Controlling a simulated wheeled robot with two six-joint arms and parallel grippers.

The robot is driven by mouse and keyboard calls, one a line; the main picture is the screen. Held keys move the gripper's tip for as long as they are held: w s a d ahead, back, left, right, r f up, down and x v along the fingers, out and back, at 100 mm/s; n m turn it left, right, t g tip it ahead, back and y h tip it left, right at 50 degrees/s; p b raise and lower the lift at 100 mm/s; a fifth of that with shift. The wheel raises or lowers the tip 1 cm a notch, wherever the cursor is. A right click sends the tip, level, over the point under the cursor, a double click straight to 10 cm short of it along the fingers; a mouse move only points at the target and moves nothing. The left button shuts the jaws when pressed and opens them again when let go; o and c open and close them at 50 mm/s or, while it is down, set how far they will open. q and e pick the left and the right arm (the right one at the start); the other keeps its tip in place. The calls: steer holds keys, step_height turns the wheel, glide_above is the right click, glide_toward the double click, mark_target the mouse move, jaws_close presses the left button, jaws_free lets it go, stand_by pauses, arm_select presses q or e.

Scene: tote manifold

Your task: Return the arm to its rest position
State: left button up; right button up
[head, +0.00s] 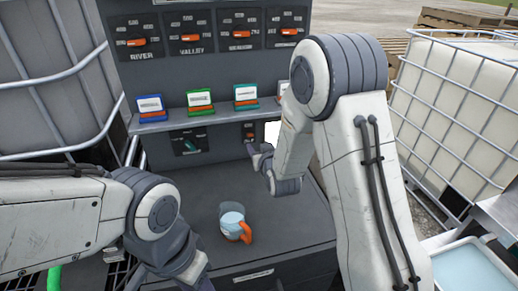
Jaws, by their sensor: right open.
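My right arm rises in the right half of the head view and bends over the grey panel. Its gripper (260,157) is open in front of the panel's lower part, near a small switch with an orange handle (249,136). I see nothing between its fingers, though they look small here. My left arm comes in from the left, and its wrist runs down to the bottom edge. The left gripper's fingers are out of the picture.
A clear jug with an orange handle (235,224) stands on the grey counter (290,228). Blue, green and teal framed cards stand on the shelf (180,121). Orange-handled valves (190,37) line the panel above. Caged white tanks flank both sides (455,110). A tray of pale liquid (470,270) is at lower right.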

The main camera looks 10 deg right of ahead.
steer(key=s+a+n+g+y, duration=0.25)
steer(key=s+a+g, duration=0.45)
steer(key=s+a, duration=0.5)
steer(key=s+d+r+n+g+h, duration=0.1)
steer(key=s+n+g, duration=0.1)
steer(key=s, duration=1.1)
steer(key=s+d+r+n+g+h, duration=0.1)
steer(key=s+g, duration=0.4)
steer(key=s, duration=0.8)
steer(key=shift+s+d+r+n+g, duration=0.25)
steer(key=shift+s+n+g, duration=0.1)
steer(key=shift+n, duration=0.3)
